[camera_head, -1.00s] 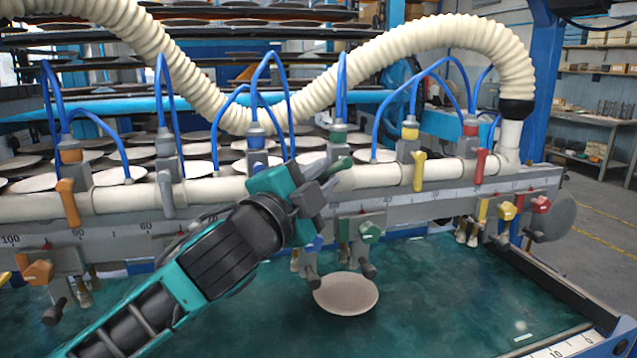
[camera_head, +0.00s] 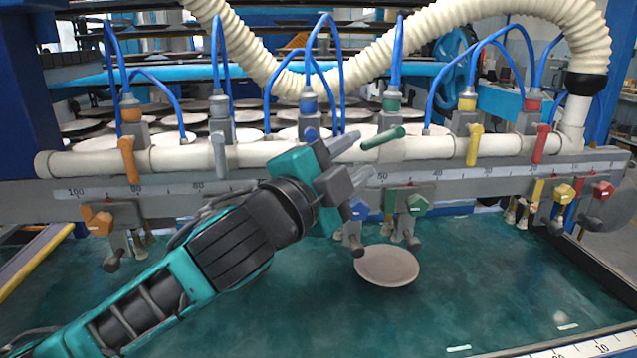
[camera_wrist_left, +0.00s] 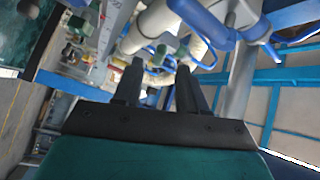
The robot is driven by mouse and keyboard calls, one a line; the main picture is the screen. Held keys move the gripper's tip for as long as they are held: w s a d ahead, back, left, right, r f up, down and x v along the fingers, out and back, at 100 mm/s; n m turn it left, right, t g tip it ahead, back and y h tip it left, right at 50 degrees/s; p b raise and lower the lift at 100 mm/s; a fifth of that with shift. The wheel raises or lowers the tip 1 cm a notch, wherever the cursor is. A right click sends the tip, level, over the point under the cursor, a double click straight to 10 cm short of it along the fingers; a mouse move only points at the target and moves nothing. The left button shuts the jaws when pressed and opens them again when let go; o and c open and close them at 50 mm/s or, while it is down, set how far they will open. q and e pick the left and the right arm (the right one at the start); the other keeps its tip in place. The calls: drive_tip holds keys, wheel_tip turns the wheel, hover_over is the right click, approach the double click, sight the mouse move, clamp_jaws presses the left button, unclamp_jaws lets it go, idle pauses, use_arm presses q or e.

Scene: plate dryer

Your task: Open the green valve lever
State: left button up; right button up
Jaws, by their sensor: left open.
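The green valve lever (camera_head: 383,138) is a short green handle on the cream pipe, below a green-collared fitting. It sticks out nearly level, slightly tilted, while the orange, grey, yellow and red levers hang down. My left gripper (camera_head: 366,154) is open, its two grey fingers pointing right, with the tips just left of the lever and apparently empty between them. In the left wrist view the open fingers (camera_wrist_left: 157,72) point at the pipe, and small green parts show just beyond the tips; which one is the lever is unclear. My right gripper is in no view.
The cream pipe (camera_head: 275,152) runs across above a grey scaled rail (camera_head: 285,176). Nearby are the yellow lever (camera_head: 474,144), the grey lever (camera_head: 219,153) and looping blue hoses. A round plate (camera_head: 387,265) lies on the green bed (camera_head: 480,285). Green and blue clamp knobs hang below the rail.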

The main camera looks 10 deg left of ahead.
use_arm(q)
drive_tip(key=v, duration=0.8)
drive_tip(key=shift+w+f, duration=0.1)
